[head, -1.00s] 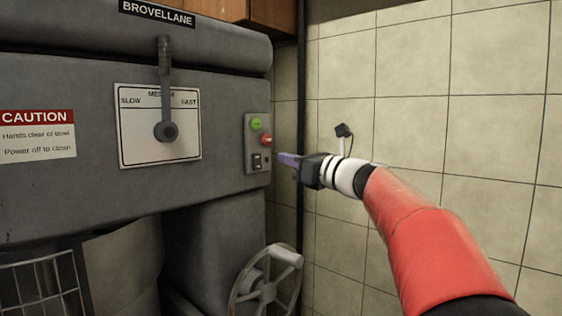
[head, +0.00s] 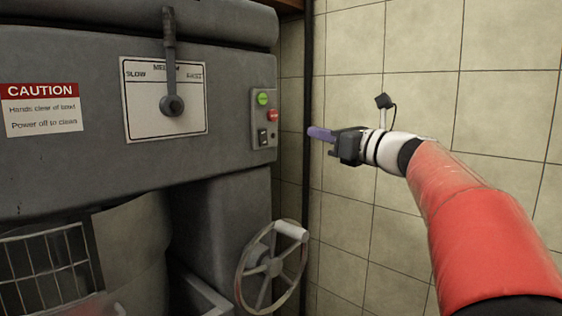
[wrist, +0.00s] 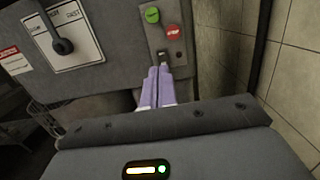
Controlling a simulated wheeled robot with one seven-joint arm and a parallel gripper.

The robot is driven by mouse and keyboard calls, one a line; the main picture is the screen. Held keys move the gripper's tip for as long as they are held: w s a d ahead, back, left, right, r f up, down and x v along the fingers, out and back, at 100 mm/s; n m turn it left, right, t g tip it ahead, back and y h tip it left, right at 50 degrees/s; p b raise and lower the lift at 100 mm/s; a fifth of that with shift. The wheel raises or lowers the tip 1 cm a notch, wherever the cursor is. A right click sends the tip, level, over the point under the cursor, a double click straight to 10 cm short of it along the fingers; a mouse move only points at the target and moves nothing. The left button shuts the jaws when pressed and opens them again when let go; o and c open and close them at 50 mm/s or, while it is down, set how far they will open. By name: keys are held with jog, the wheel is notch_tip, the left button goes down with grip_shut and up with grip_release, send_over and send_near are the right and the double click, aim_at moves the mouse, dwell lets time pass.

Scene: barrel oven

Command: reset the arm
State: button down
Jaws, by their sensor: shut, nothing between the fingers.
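My gripper (head: 318,133) is shut and empty, its purple fingers pressed together. In the head view it is held out in front of the tiled wall, to the right of the machine's button panel and apart from it. In the wrist view my gripper (wrist: 159,70) shows its two fingers side by side, pointing toward the lower part of the panel. The panel carries a green button (head: 262,98), a red button (head: 272,116) and a dark rocker switch (head: 262,138).
The grey machine (head: 60,165) fills the left. It has a speed lever (head: 170,60) pointing up near MEDIUM, a handwheel (head: 245,270) low on its right and a wire guard (head: 45,262) at lower left. The tiled wall (head: 420,55) stands behind my arm.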

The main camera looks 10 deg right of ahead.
jog(key=s+a+f+n+g+h, duration=0.25)
jog(key=s+a+f+n, duration=0.3)
jog(key=f, duration=0.35)
jog(key=s+a+f+n+g+h, duration=0.2)
jog(key=s+a+f+n+g, duration=0.25)
jog(key=s+f+n, duration=0.3)
jog(key=s+d+f+n+g+h, duration=0.3)
jog(key=s+f+n+h, duration=0.4)
jog(key=s+f+n, duration=0.8)
notch_tip(320, 180, down, 4)
jog(key=shift+s+d+f+n, duration=0.15)
jog(key=shift+s+d+n, duration=0.15)
jog(key=shift+s+d, duration=0.55)
jog(key=shift+s+a, duration=0.15)
jog(key=shift+a, duration=0.05)
